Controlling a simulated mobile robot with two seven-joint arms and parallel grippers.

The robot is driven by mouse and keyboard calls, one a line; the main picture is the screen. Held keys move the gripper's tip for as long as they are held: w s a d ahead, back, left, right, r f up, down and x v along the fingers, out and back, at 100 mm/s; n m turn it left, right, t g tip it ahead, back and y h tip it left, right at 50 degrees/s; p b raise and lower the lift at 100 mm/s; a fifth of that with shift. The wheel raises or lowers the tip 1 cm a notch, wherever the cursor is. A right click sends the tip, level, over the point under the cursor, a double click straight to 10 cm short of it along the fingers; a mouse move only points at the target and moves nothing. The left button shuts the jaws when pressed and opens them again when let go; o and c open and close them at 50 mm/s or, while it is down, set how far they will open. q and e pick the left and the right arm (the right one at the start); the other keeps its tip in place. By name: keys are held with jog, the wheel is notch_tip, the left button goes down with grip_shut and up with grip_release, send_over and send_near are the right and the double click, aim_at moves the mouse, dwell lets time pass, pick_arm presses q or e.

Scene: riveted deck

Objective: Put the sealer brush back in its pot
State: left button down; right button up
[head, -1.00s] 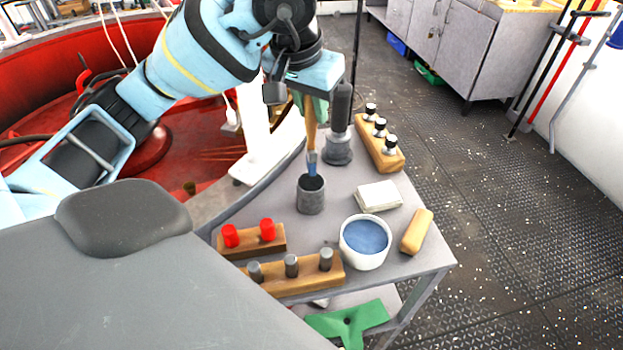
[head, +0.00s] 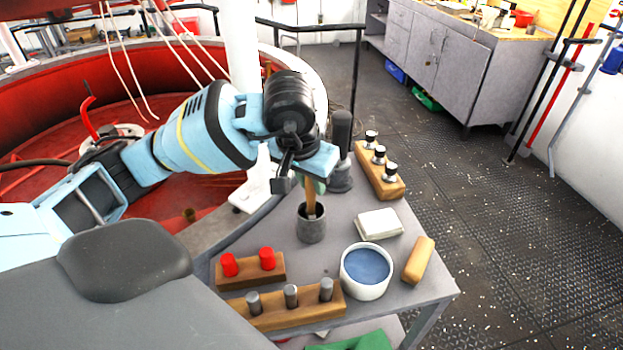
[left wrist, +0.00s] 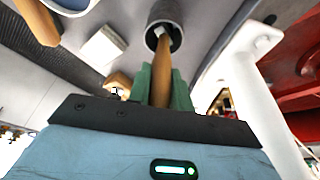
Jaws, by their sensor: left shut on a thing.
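The sealer brush (head: 311,197) has a wooden handle and stands roughly upright, its lower end inside the grey pot (head: 312,228). Its bristles are hidden by the pot wall. My left gripper (head: 313,184) is shut on the brush handle just above the pot. In the left wrist view the brush handle (left wrist: 168,84) runs from between the green fingers (left wrist: 164,90) into the mouth of the pot (left wrist: 163,20). I cannot tell whether the brush touches the pot's bottom. My right gripper is not in view.
A dark-handled tool (head: 341,150) stands close behind the pot. A white bowl of blue liquid (head: 350,284), a white block (head: 378,223), a tan block (head: 418,260) and wooden racks with pegs (head: 290,308) share the grey table. The red tub (head: 40,125) lies left.

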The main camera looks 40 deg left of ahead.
pick_arm(q)
jog(key=shift+f, duration=0.2)
jog(key=c, duration=1.3)
grip_release()
jog(key=shift+r, duration=0.1)
jog(key=shift+o, duration=0.2)
jog(key=shift+r, duration=0.4)
jog(key=v, duration=1.1)
jog(key=shift+r+p, duration=0.2)
jog(key=shift+p, duration=0.15)
jog(key=shift+s, duration=0.15)
